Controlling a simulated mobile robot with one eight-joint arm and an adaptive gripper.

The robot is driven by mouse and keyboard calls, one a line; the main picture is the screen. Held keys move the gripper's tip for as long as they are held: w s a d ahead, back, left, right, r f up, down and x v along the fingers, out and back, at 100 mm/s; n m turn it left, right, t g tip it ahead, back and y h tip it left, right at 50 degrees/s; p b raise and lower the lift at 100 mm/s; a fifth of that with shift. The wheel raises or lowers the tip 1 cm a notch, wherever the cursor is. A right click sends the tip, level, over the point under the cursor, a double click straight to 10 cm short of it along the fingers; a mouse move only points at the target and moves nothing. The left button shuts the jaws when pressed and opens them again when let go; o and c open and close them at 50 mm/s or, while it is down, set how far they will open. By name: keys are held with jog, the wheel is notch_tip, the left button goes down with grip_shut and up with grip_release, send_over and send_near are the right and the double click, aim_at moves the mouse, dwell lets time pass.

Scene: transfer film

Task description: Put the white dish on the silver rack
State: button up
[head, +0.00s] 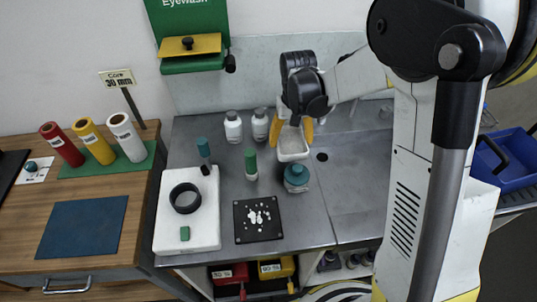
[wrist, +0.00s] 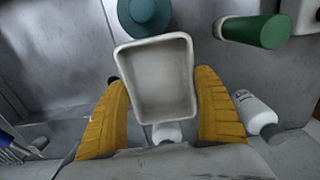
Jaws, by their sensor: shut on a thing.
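The white dish (head: 292,146) is a small rectangular tray with raised walls. My gripper (head: 291,129) is shut on it, with one yellow finger on each side, and holds it over the back of the grey metal counter. In the wrist view the empty inside of the dish (wrist: 156,80) faces the camera, between the yellow fingers of my gripper (wrist: 160,110). I cannot clearly make out the silver rack. Thin metal bars (wrist: 14,152) show at the lower left of the wrist view, and my arm hides part of the right side in the head view.
A teal-capped jar (head: 297,177) stands just in front of the dish. A green-capped bottle (head: 250,164) and white bottles (head: 233,127) stand to its left. A black plate with white pieces (head: 257,218) lies in front. A sink (head: 350,165) and a blue crate (head: 508,160) are to the right.

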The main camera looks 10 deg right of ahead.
send_over(276, 157)
notch_tip(276, 157, down, 3)
jog(key=shift+r+b, duration=0.1)
jog(key=shift+b, duration=0.3)
jog(key=shift+f+b, duration=0.6)
jog(key=shift+f, duration=1.3)
jog(key=shift+f, duration=0.1)
jog(key=shift+f, duration=0.15)
jog(key=o, duration=1.3)
